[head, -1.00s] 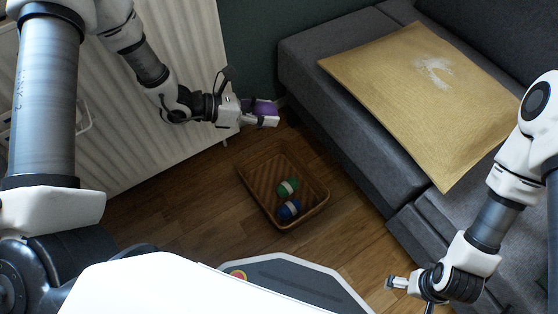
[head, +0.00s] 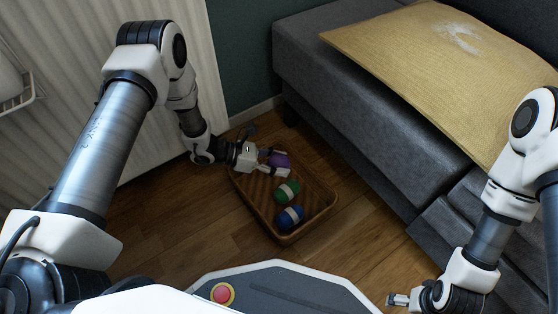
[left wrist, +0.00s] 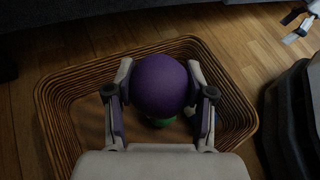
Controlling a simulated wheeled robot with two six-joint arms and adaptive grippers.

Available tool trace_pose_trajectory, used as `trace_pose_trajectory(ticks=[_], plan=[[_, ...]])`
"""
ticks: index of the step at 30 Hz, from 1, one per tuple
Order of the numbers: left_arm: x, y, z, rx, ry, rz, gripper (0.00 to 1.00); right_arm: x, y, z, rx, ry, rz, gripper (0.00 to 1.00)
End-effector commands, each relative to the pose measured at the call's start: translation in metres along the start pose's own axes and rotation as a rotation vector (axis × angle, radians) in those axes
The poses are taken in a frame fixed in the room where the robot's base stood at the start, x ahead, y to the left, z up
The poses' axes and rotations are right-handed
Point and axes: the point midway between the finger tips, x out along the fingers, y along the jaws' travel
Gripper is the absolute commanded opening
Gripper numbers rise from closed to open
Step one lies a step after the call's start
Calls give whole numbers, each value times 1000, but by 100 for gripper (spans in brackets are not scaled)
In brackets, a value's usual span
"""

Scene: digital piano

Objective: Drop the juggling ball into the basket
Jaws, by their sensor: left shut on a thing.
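The purple juggling ball (head: 279,161) is between the fingers of my left gripper (head: 272,163), which is shut on it. It also shows in the left wrist view (left wrist: 160,85), held between both fingers. The wicker basket (head: 327,205) stands on the floor below, and the ball appears over its far end. In the wrist view the basket rim (left wrist: 62,80) surrounds the gripper. A green ball (head: 287,191) and a blue ball (head: 290,217), each with a pale band, lie in the basket. My right gripper (head: 400,299) is at the lower right, apart from the basket; its jaw state is unclear.
A grey sofa (head: 350,125) with a tan cushion or board (head: 420,60) stands to the right of the basket. A white radiator (head: 75,110) is on the left wall. Wooden floor (head: 185,215) is clear around the basket.

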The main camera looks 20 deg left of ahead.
Motion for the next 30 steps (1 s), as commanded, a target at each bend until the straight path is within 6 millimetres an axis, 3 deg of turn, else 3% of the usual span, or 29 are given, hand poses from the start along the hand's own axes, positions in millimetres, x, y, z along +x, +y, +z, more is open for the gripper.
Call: trace_pose_trajectory(ticks=[8,9,11,23,26,30], plan=[[2,1,-4,0,-1,0,16,4,0,-2,-2,6,1,100],[2,1,-4,0,-1,0,60,4,0,-2,-2,6,0,100],[2,1,-4,0,-1,0,82,4,0,-2,-2,6,0,100],[-4,1,-4,0,-1,2,83,4,0,-2,-2,5,0,100],[-20,2,-4,-3,-2,4,83,4,0,-2,-2,5,0,100],[-55,2,-3,-2,-5,7,83,4,0,-2,-2,5,0,100]])
